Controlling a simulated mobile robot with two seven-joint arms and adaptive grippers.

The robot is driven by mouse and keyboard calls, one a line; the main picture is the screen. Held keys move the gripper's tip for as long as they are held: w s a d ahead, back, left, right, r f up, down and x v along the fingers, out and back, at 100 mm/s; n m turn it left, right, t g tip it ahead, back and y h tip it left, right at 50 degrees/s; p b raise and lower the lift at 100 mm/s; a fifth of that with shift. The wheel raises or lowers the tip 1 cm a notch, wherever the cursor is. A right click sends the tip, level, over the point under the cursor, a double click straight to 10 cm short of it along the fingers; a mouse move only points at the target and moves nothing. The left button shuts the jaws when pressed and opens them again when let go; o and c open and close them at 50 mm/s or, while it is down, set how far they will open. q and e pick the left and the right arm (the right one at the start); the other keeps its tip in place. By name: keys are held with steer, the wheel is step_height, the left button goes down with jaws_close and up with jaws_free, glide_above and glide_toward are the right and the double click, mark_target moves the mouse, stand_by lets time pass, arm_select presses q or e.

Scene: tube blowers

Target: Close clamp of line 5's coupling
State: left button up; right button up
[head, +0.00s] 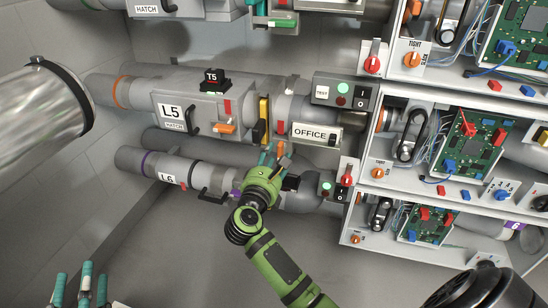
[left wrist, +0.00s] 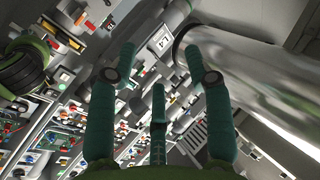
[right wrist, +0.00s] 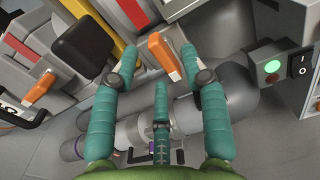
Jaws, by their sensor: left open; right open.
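Line 5 is the grey pipe with the box labelled L5 (head: 170,111) in the head view. A yellow upright plate (head: 264,119) stands on the line right of that box, with a red mark beside it. My right gripper (head: 273,151) is open just below this plate, beside the OFFICE sign. In the right wrist view an orange lever (right wrist: 165,56) stands between and beyond the open fingertips (right wrist: 164,72); contact cannot be told. The yellow plate (right wrist: 110,25) is left of it. My left gripper (head: 87,283) is open and empty at the lower left of the head view.
A black block (right wrist: 80,42) is left of the lever. The OFFICE sign (head: 317,134) and a switch box (head: 340,94) are to the right. The L6 line (head: 170,178) runs below. Shelves with circuit boards (head: 470,140) fill the right side.

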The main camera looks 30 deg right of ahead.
steer(key=shift+x, duration=0.8)
jaws_close()
arm_select(q)
steer(key=shift+s+d+r+t+h, duration=0.1)
steer(key=shift+s+r+t+h, duration=0.1)
steer(key=shift+r, duration=0.2)
steer(key=shift+s+d+r+t+h, duration=0.1)
steer(key=shift+r+t+h, duration=0.1)
steer(key=shift+r, duration=0.2)
steer(key=shift+r, duration=0.1)
